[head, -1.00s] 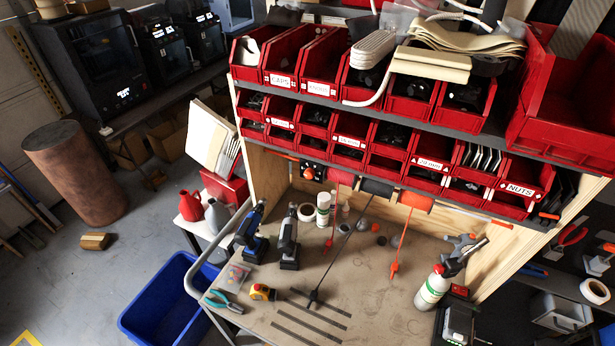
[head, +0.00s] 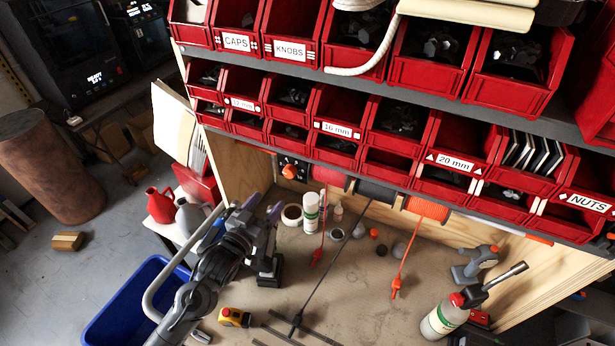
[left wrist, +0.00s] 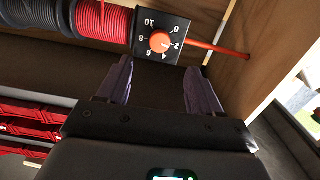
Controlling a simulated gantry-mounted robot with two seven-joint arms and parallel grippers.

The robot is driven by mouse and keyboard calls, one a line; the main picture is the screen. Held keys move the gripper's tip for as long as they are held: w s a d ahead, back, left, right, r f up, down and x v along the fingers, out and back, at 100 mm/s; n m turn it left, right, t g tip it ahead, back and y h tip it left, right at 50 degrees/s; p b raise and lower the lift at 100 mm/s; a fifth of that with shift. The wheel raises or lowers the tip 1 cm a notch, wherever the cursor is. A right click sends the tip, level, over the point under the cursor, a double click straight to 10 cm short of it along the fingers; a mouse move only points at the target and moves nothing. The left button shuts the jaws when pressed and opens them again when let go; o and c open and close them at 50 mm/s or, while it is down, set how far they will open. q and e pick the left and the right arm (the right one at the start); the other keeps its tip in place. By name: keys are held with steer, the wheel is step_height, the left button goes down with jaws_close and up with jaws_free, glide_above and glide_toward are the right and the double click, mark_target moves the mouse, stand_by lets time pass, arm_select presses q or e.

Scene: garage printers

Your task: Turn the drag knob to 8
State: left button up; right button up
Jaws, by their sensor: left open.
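The drag knob is a round orange dial (left wrist: 160,42) on a small black panel (left wrist: 178,22) marked 0, 2, 4, 6, 8, 10. In the left wrist view it is just beyond my fingertips, roughly between their lines. I cannot clearly read its pointer, which seems to lie near 2. In the head view the orange knob (head: 289,171) is under the lower bins, at the left of the spools. My left gripper (head: 263,206) is open and empty, below and left of the knob and apart from it. Its two purple fingers show in the left wrist view (left wrist: 152,82). My right gripper is out of view.
Red and dark spools (left wrist: 102,24) hang beside the panel. A red rod (left wrist: 220,50) runs from the panel's other side towards the wooden side wall. Red bins (head: 337,128) overhang the workbench (head: 350,290). A white bottle (head: 310,212) and a tape roll (head: 292,214) stand below the knob.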

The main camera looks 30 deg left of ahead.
mark_target(287, 174)
arm_select(q)
steer(key=w, duration=0.3)
steer(key=w+a, duration=0.1)
steer(key=w, duration=0.5)
steer(key=shift+a+r+p, duration=0.2)
steer(key=shift+r+p, duration=0.05)
steer(key=shift+p, duration=0.1)
steer(key=shift+w+a, duration=0.15)
steer(key=shift+w, duration=0.75)
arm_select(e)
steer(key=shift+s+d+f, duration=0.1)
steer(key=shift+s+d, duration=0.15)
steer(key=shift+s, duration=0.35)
arm_select(q)
steer(key=shift+c, duration=0.3)
steer(key=c, duration=1)
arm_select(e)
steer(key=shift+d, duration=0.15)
